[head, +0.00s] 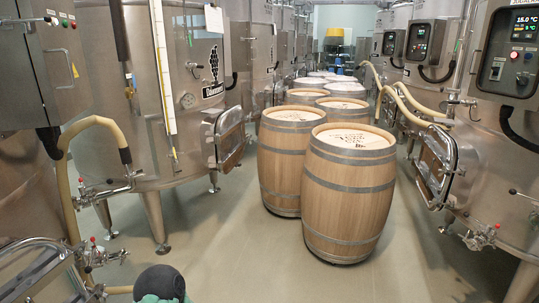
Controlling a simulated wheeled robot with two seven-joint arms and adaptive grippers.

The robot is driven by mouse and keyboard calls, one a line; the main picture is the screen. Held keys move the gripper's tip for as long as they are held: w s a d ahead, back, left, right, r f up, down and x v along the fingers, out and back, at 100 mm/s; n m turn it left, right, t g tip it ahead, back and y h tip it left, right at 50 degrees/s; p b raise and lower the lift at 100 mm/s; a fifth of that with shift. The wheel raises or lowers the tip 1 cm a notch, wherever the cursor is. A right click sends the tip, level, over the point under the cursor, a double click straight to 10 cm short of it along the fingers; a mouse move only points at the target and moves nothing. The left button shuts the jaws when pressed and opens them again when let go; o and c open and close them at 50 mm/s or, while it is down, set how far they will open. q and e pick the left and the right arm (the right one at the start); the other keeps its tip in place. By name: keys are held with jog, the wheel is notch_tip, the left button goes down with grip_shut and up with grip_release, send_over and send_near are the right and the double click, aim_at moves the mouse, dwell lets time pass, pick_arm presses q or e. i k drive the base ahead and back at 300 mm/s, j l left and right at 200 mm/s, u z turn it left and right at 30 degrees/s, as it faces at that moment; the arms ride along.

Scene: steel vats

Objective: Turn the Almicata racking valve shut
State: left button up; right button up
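No label in the head view reads clearly as Almicata, so I cannot tell which valve is the named one. A small valve with red knobs (95,254) sits low on the nearest left vat, by a hose. Another valve with a red handle (88,194) is on the labelled left vat (140,130), also by a hose. On the right vat (505,165), a low valve with a red part (480,237) sticks out near the floor. Whether any of these valves is open or shut is too small to tell.
Wooden barrels, the closest (349,200) right of centre, stand in a row up the aisle. Open-framed vat doors (229,137) and (436,167) jut into it from both sides. Beige hoses (62,180) hang at left. The floor (240,240) left of the barrels is clear.

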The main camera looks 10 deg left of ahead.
aim_at(109, 181)
jog(key=i+u, duration=0.3)
jog(key=i, duration=0.15)
jog(key=i+l+u, duration=0.15)
jog(key=i+u, duration=0.15)
jog(key=i+l+u, duration=0.35)
jog(key=i, duration=0.15)
